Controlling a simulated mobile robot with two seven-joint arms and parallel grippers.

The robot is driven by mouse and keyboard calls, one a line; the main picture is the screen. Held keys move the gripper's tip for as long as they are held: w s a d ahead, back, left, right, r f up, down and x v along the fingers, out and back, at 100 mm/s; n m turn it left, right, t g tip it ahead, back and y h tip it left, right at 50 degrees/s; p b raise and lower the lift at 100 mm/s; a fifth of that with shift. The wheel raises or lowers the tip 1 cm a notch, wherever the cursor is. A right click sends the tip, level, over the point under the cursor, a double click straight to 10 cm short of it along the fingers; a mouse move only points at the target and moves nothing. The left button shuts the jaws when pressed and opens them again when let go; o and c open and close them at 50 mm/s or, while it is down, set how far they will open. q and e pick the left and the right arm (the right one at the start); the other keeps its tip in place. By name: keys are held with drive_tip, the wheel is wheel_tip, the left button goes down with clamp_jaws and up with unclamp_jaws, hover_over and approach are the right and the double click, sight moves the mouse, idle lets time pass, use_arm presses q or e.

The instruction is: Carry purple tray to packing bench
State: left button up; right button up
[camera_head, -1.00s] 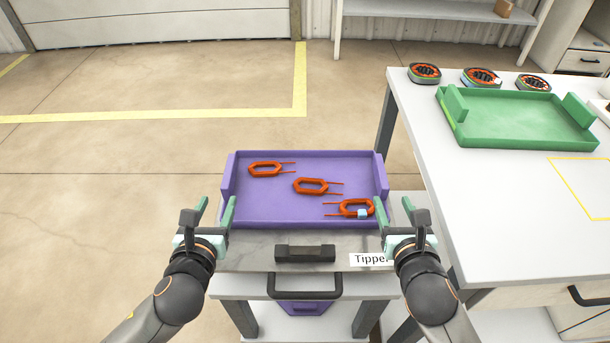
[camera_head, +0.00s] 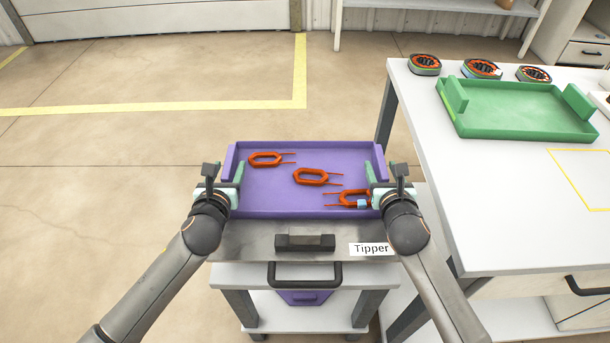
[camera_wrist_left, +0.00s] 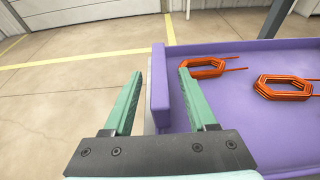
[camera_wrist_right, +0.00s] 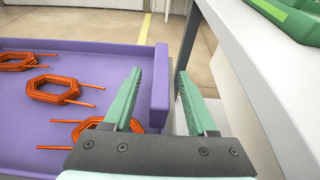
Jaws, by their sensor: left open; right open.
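The purple tray (camera_head: 285,200) sits on the metal top of the tipper stand. Neither is closed on the tray.
The white bench (camera_head: 470,220) stands close on the right, with a green tray (camera_head: 520,112), several round coil parts along its back and a yellow outline (camera_head: 570,170). The tipper stand has a black handle (camera_head: 305,272) and a "Tipper" label (camera_head: 371,249). The floor at left is clear.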

use_arm(q)
drive_tip(key=shift+x, duration=0.85)
use_arm(e)
drive_tip(key=shift+x, duration=0.9)
use_arm(q)
drive_tip(key=shift+c, duration=0.4)
use_arm(e)
drive_tip(key=shift+c, duration=0.4)
use_arm(q)
clamp_jaws()
use_arm(e)
clamp_jaws()
use_arm(q)
drive_tip(key=shift+r, duration=0.25)
use_arm(e)
drive_tip(key=shift+r, duration=0.2)
